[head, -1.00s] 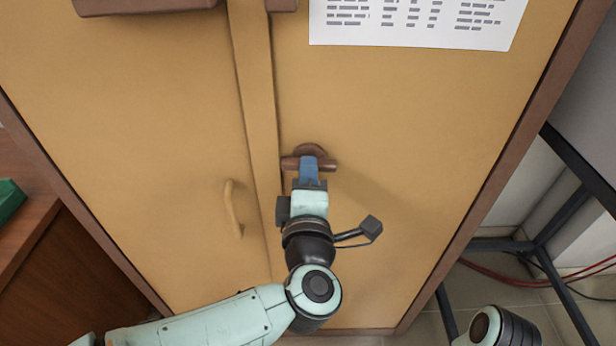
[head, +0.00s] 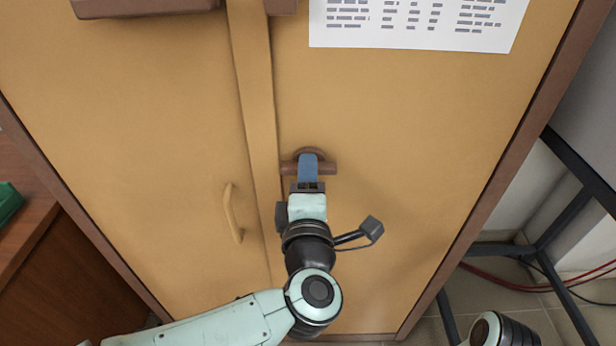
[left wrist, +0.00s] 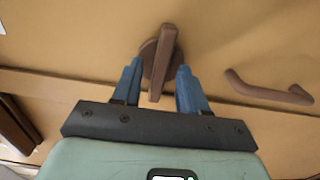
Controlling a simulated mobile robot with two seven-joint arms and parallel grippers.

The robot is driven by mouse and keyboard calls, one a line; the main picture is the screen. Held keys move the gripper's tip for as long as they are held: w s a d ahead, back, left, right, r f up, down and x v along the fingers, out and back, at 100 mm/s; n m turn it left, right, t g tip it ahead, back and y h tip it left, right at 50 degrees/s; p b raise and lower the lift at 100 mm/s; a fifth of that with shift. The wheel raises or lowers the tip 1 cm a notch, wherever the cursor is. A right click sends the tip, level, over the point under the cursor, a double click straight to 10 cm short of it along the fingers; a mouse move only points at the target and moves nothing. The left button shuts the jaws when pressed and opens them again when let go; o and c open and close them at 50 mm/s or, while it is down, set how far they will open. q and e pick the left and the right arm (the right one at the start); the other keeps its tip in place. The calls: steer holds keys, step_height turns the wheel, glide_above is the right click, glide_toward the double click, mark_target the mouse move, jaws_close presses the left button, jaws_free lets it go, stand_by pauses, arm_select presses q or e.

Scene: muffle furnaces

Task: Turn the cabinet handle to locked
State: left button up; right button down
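The cabinet handle (head: 327,168) is a brown bar on a round brown base, set on the right door just right of the vertical centre strip. The bar lies across, roughly level, in the head view. My left gripper (head: 308,158) is at the handle and hides its middle. In the left wrist view the handle (left wrist: 161,65) lies between the two blue fingers of my left gripper (left wrist: 160,80). The fingers are open, with a gap visible on each side of the bar. My right gripper is not in view.
The yellow-brown cabinet (head: 400,150) fills the view. A fixed curved pull (head: 232,213) is on the left door. A printed sheet (head: 415,25) hangs above right. A dark metal frame (head: 560,225) and red cables (head: 505,280) are at the right. The door around the handle is clear.

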arm_select(q)
steer(key=s+p, duration=0.2)
steer(key=s, duration=1.1)
steer(key=shift+s, duration=0.25)
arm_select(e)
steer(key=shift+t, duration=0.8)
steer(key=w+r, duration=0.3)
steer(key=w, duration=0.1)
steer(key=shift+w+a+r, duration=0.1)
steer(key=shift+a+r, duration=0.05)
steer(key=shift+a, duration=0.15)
